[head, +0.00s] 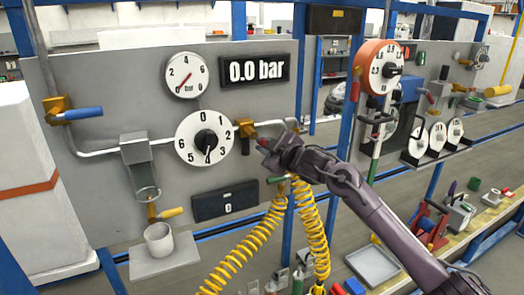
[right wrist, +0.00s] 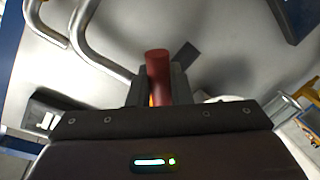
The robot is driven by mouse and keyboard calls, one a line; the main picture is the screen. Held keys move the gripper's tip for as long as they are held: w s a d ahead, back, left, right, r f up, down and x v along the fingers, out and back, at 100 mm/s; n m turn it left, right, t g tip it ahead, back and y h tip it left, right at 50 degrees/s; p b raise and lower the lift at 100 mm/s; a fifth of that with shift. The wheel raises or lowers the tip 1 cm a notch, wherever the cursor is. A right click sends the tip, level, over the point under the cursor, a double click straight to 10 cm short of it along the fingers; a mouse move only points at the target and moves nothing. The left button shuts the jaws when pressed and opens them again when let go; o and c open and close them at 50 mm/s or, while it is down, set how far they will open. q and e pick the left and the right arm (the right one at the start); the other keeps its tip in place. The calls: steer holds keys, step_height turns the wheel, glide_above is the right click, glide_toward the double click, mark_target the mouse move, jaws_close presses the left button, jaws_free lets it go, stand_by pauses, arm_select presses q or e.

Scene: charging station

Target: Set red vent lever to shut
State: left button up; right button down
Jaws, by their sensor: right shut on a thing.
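The red vent lever shows in the right wrist view as a red round handle (right wrist: 158,64) between the two dark fingers of my right gripper (right wrist: 160,88). The fingers are shut on it. In the head view my right gripper (head: 268,146) is at the panel, just right of the numbered dial, and covers most of the lever. A yellow valve body (head: 245,128) on the pipe shows beside the gripper. How far the lever is turned is hard to tell. My left gripper is not in view.
A grey panel carries a pressure gauge (head: 186,75), a 0.0 bar display (head: 255,70), a numbered dial (head: 204,138) and a blue-handled valve (head: 84,114). Yellow coiled hoses (head: 318,235) hang below my right arm. A white cup (head: 159,240) stands on a shelf at lower left.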

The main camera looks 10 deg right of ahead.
steer(key=r+n, duration=0.1)
steer(key=n, duration=0.1)
steer(key=d+n+h, duration=0.1)
steer(key=shift+w+d+r+n+b, duration=0.1)
steer(key=shift+r+n+b, duration=0.25)
steer(key=shift+n+b, duration=0.05)
steer(key=shift+d+r+n+h+b, duration=0.1)
steer(key=shift+r+n+h+b, duration=0.35)
steer(key=shift+n, duration=0.5)
steer(key=shift+d+r+n+h+b, duration=0.1)
steer(key=shift+r+n+h+b, duration=0.15)
steer(key=shift+r+n, duration=0.55)
steer(key=shift+f+n, duration=0.15)
steer(key=shift+n, duration=0.1)
steer(key=c, duration=1.4)
jaws_free()
steer(key=shift+o, duration=0.2)
steer(key=shift+s, duration=0.2)
steer(key=b+v, duration=0.2)
steer(key=v, duration=0.5)
